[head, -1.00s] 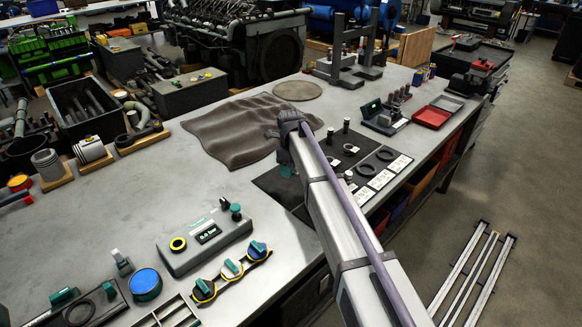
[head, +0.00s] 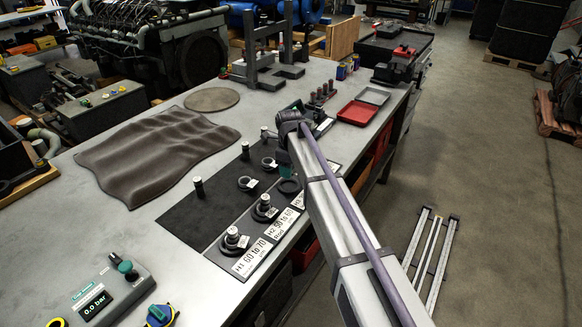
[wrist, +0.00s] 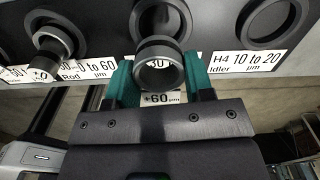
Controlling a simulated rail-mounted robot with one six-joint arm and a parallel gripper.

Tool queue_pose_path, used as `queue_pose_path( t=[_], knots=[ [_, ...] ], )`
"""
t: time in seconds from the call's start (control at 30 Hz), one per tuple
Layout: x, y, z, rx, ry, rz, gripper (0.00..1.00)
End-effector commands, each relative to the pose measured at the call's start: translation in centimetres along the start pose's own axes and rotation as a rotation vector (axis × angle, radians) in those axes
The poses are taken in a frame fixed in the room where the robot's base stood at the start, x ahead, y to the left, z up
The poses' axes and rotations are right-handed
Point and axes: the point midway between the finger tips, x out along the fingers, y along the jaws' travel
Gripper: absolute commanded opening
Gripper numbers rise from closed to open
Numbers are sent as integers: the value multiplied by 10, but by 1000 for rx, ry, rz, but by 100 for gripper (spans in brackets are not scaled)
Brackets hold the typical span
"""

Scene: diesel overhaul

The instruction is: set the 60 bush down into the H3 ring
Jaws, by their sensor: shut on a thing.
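My gripper (wrist: 158,82) has its teal fingers shut on a dark bush (wrist: 158,66) with a +60 µm tag in front. The H3 ring (wrist: 172,14) lies just beyond the bush in the wrist view; the bush overlaps its near part and hides most of its card. The bush is not seated in that ring, but its height above it cannot be told. In the head view my arm hides most of the gripper and the held bush; a dark ring (head: 289,187) shows beside the arm.
The H2 ring (wrist: 32,50) and the H1 ring (head: 233,243) hold bushes with pale tops. The H4 ring (wrist: 268,18) is empty at the right. Other tagged bushes (head: 248,183) and upright dark pins (head: 198,188) stand on the black mat (head: 190,221).

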Motion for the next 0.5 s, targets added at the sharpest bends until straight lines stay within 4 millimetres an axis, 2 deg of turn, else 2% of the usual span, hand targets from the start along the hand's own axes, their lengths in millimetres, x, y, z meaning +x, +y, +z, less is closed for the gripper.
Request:
queue_pose_path(
  t=[0.5],
  knots=[
    [46,0,0,1,0,0,24]
  ],
)
